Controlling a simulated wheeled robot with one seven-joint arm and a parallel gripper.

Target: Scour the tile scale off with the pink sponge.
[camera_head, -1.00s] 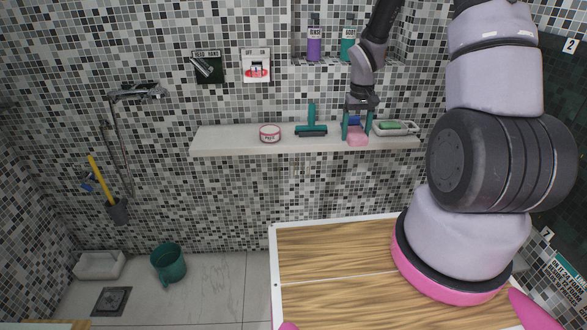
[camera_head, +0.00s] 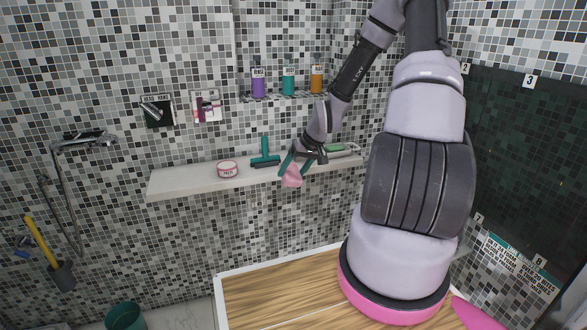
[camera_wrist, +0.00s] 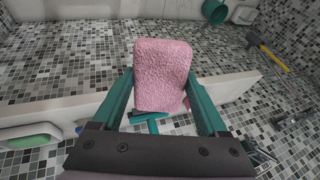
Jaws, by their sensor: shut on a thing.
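The pink sponge (camera_head: 291,179) is held between the teal fingers of my gripper (camera_head: 295,170), in front of the shelf's edge in the head view. In the wrist view the sponge (camera_wrist: 162,75) fills the space between the two fingers of my gripper (camera_wrist: 163,90), and both sides touch it. The sponge looks tilted in the head view. I cannot pick out the tile scale with certainty. A large dark panel (camera_head: 520,150) with numbered tags around it is on the right wall, partly behind my arm.
The white shelf (camera_head: 185,184) carries a round pink-and-white tin (camera_head: 227,169), a teal squeegee (camera_head: 265,154) and a soap dish with a green bar (camera_head: 338,149). Purple (camera_head: 258,82), teal (camera_head: 289,79) and orange (camera_head: 316,80) bottles stand in a niche above. A wooden bench (camera_head: 280,285) is below.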

